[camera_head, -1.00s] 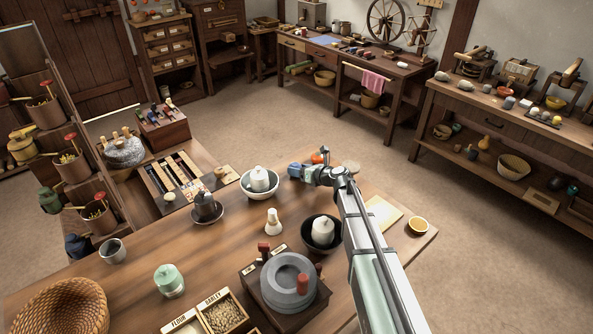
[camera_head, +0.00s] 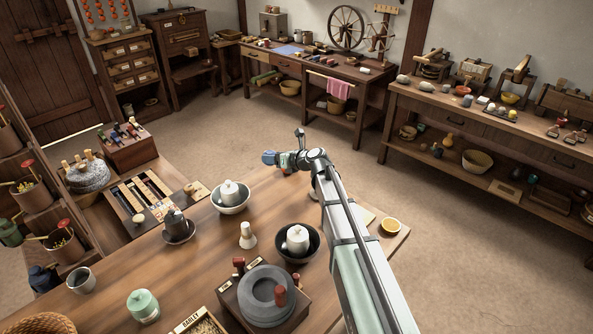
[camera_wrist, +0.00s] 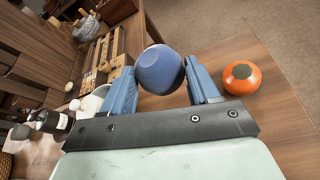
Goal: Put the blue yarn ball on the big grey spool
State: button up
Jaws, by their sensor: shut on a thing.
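The blue yarn ball (camera_wrist: 160,69) appears to be the rounded, smooth-looking blue thing between the two blue fingers of my gripper (camera_wrist: 163,88) in the wrist view. The fingers are shut on its sides. In the head view my gripper (camera_head: 272,158) is small, at the far edge of the front table, and the blue of ball and fingers is hard to tell apart. I cannot pick out the big grey spool for certain in either view.
An orange round thing (camera_wrist: 241,77) stands on the table right beside my gripper. A white bowl (camera_head: 230,199), a dark bowl (camera_head: 298,243) and a grey quern (camera_head: 265,296) stand nearer. A wheel bench (camera_head: 318,65) and a crowded right bench (camera_head: 480,110) lie across open floor.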

jog(key=s+d+r+m+t+h, duration=0.1)
jog(key=s+d+r, duration=0.1)
jog(key=d+r, duration=0.55)
jog(key=s+d+r+m+t+h, duration=0.15)
jog(key=d+r, duration=0.25)
jog(key=d, duration=0.7)
jog(key=shift+n+g+y, duration=0.25)
jog(key=shift+g+y, duration=0.1)
jog(key=shift+s+a+f, duration=0.2)
jog(key=shift+s+f, duration=0.3)
jog(key=shift+f, duration=1.3)
jog(key=shift+s+a+f, duration=0.15)
jog(key=shift+s+f, duration=0.4)
jog(key=shift+f, duration=1.3)
jog(key=shift+s+a+f, duration=0.2)
jog(key=shift+s+f, duration=0.3)
jog(key=shift+f, duration=1.3)
jog(key=o, duration=1)
jog(key=shift+f, duration=0.15)
jog(key=shift+o, duration=0.2)
